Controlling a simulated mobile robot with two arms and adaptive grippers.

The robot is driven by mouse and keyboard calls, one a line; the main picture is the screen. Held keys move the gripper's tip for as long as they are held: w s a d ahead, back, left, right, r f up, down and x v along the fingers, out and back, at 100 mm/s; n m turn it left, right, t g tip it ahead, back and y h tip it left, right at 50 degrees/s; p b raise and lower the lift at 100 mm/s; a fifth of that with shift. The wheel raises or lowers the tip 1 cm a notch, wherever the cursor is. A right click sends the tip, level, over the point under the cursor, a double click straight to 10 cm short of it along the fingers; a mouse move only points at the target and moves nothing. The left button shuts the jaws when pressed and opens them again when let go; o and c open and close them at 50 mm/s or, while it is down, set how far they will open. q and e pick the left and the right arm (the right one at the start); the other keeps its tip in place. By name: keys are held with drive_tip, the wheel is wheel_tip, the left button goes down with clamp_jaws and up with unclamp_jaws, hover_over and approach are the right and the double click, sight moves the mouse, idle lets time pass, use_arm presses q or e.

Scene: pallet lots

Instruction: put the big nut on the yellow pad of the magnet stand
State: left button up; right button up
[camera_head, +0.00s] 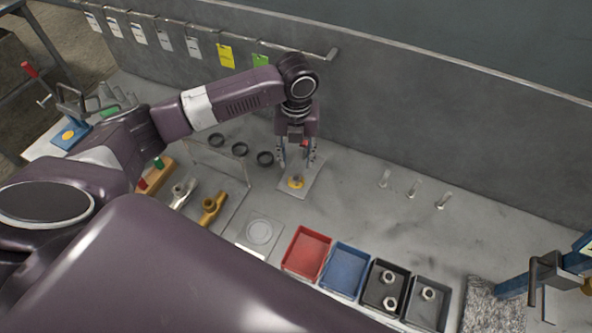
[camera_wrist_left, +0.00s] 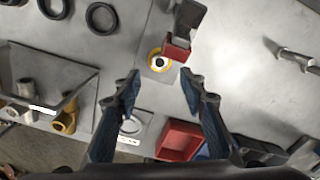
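The yellow pad (camera_head: 291,186) lies on a light plate beneath my left gripper (camera_head: 296,162). In the left wrist view the pad (camera_wrist_left: 151,65) shows as a yellow ring around a pale piece with a dark centre, which looks like a nut (camera_wrist_left: 161,61) lying on it. A grey arm with a red block (camera_wrist_left: 178,48), seemingly the magnet stand, overhangs the pad's edge. My left gripper (camera_wrist_left: 161,84) is open, its fingers apart with nothing between them. My right gripper is not in view.
Red (camera_head: 306,252), blue (camera_head: 345,270), black (camera_head: 386,287) and grey (camera_head: 428,302) bins stand at the front; nuts lie in the last two. Dark rings (camera_head: 240,149) and yellow fittings (camera_head: 212,208) lie left. The wall is close behind.

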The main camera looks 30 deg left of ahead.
use_arm(q)
drive_tip(key=shift+r, duration=2.1)
